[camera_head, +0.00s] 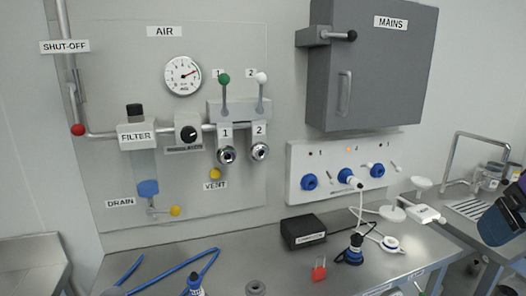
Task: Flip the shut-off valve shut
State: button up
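The shut-off valve has a lever (74,106) with a red ball knob (78,130). It sits on the vertical pipe (64,25) at the left of the air panel, beside the SHUT-OFF label (65,47). The lever hangs downward, nearly in line with the pipe. A dark blue and black part of my arm, probably my gripper (502,216), shows at the right edge, far from the valve. It is partly cut off, and its fingers cannot be made out.
The air panel holds a gauge (183,76), a filter (136,136), green (224,79) and white (261,78) levers, and a yellow drain knob (175,211). A grey mains box (372,75) juts out right. Blue hose (175,268), a black box (303,232) and a red padlock (319,270) lie on the bench.

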aim_at(78, 129)
jog(key=u, duration=1.55)
